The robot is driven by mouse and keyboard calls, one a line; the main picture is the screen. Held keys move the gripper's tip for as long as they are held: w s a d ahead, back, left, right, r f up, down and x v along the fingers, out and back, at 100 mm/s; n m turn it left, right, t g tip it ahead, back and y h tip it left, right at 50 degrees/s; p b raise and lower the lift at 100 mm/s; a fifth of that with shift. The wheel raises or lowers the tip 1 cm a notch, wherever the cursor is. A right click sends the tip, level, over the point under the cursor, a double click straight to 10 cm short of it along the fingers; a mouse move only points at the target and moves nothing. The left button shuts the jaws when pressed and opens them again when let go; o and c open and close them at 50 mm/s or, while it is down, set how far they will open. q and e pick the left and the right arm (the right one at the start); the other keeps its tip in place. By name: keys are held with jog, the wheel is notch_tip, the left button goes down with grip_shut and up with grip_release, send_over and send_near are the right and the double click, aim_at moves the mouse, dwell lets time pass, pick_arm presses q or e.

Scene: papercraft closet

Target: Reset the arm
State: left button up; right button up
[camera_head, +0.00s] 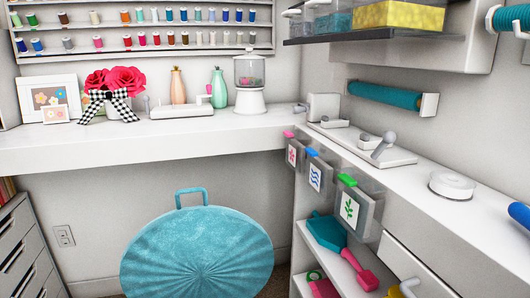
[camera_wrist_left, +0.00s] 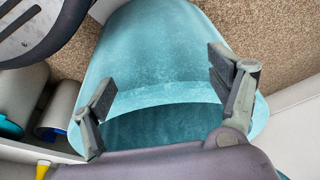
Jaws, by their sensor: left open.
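My left gripper (camera_wrist_left: 162,80) shows in the left wrist view, with its two dark-padded fingers spread wide apart and nothing held between them. Behind the fingers is a large teal surface (camera_wrist_left: 165,40) with a curved lighter rim. I cannot tell whether the fingers touch it. Neither gripper shows in the head view. My right gripper is in no view.
A round teal pleated seat (camera_head: 197,250) with a loop handle stands below the white counter (camera_head: 150,140). A white shelf unit at right holds labelled bins (camera_head: 355,205) and pink and teal tools. Brown carpet (camera_wrist_left: 270,30) shows in the wrist view.

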pick_arm(q)
jog(key=s+a+f+g+p, duration=0.1)
jog(key=s+f+p, duration=0.1)
jog(key=s+p, duration=0.8)
jog(key=s+a+f+g+p, duration=0.1)
jog(key=s+a+f+p, duration=0.1)
jog(key=s+p, duration=0.8)
jog(key=p, duration=0.6)
jog(key=shift+a+f, duration=0.15)
jog(key=shift+f, duration=0.15)
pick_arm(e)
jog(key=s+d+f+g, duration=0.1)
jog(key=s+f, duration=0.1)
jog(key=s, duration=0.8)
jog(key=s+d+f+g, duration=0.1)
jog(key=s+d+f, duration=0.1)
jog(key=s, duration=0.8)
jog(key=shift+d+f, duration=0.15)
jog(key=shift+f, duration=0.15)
pick_arm(q)
jog(key=shift+c, duration=0.3)
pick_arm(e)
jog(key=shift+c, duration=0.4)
